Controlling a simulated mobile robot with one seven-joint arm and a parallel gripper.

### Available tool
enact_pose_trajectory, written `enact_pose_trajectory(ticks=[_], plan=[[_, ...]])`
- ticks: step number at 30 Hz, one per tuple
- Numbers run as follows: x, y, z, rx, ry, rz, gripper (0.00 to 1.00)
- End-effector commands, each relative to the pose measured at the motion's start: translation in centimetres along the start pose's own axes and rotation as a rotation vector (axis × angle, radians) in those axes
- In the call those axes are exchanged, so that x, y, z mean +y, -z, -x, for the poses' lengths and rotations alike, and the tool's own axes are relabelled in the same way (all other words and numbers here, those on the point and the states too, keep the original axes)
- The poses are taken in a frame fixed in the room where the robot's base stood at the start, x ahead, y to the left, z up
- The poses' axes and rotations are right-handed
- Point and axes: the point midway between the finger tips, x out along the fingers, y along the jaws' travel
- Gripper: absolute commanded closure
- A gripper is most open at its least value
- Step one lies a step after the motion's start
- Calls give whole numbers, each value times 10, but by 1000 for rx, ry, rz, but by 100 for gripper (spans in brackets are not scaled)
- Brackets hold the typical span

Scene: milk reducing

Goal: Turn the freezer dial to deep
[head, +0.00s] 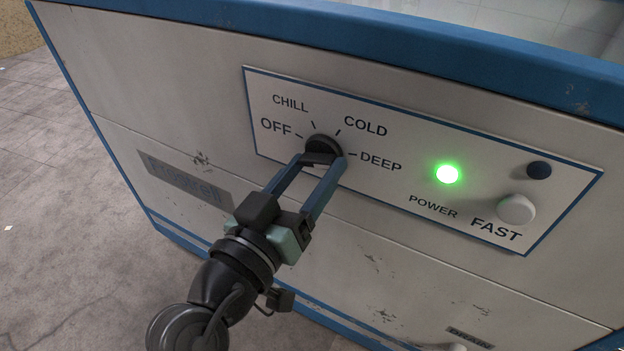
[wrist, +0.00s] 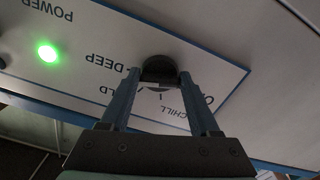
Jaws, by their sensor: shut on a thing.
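The freezer dial (head: 323,147) is a black round knob on the white control panel (head: 400,207). Marks around it read OFF, CHILL, COLD and DEEP. My gripper (head: 322,160) is shut on the dial, one finger on each side. In the wrist view, the dial (wrist: 159,70) sits between the tips of both fingers (wrist: 158,80). My fingers hide part of the dial, and I cannot clearly tell which mark it points to. The DEEP label (head: 381,162) is just right of the dial.
A green POWER light (head: 447,174) glows on the panel. The freezer's blue top edge (head: 400,45) runs above. Grey floor (head: 60,180) is open at left.

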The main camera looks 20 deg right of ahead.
Motion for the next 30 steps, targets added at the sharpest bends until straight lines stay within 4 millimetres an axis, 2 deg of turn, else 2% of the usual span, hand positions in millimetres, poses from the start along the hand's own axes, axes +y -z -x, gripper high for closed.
enact_pose_trajectory(ticks=[20, 21, 25, 30], plan=[[-1, 0, 0, -2, 1, -63, 93], [-1, 0, 0, -2, 1, -63, 32], [-1, 0, 0, -2, 1, -62, 9], [0, 0, 0, -1, 0, -61, 7]])
